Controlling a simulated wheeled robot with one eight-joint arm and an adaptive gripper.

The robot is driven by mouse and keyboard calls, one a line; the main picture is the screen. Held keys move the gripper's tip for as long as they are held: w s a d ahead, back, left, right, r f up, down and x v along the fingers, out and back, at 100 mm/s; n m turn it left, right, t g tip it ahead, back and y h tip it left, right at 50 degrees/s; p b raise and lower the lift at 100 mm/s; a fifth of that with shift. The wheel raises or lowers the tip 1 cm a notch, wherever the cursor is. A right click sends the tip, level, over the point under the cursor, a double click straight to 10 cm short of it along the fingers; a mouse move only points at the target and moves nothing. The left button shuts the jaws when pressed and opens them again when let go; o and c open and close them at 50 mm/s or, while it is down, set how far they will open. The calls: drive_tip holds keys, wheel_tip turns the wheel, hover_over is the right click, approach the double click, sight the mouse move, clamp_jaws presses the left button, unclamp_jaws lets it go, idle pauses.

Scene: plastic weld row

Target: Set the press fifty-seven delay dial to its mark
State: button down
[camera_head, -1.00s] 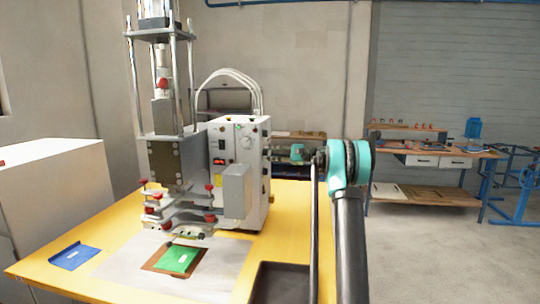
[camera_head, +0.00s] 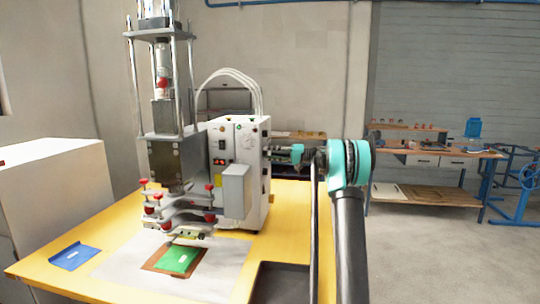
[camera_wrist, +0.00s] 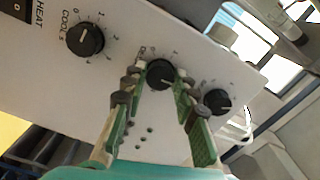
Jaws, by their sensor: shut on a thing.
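The press (camera_head: 178,160) stands on the yellow table, with its white control box (camera_head: 256,190) on its right. In the wrist view the box's panel (camera_wrist: 62,85) carries a row of black dials. My gripper (camera_wrist: 158,75) is shut on the middle dial (camera_wrist: 160,71), a finger on either side. Its label is mostly hidden by a finger, so I cannot read it whole. A pale pointer line shows on its face; its mark cannot be made out. In the head view my gripper (camera_head: 292,153) reaches the box's right side.
The COOL dial (camera_wrist: 85,39) is left of the held dial, and another black dial (camera_wrist: 217,101) is close to its right. A blue plate (camera_head: 75,257) and a green piece (camera_head: 178,259) lie on the table. A workbench (camera_head: 432,158) stands behind at right.

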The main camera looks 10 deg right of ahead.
drive_tip(key=shift+f+n, duration=0.1)
drive_tip(key=shift+n, duration=2.1)
drive_tip(key=c, duration=1.2)
unclamp_jaws()
drive_tip(key=v, duration=1.2)
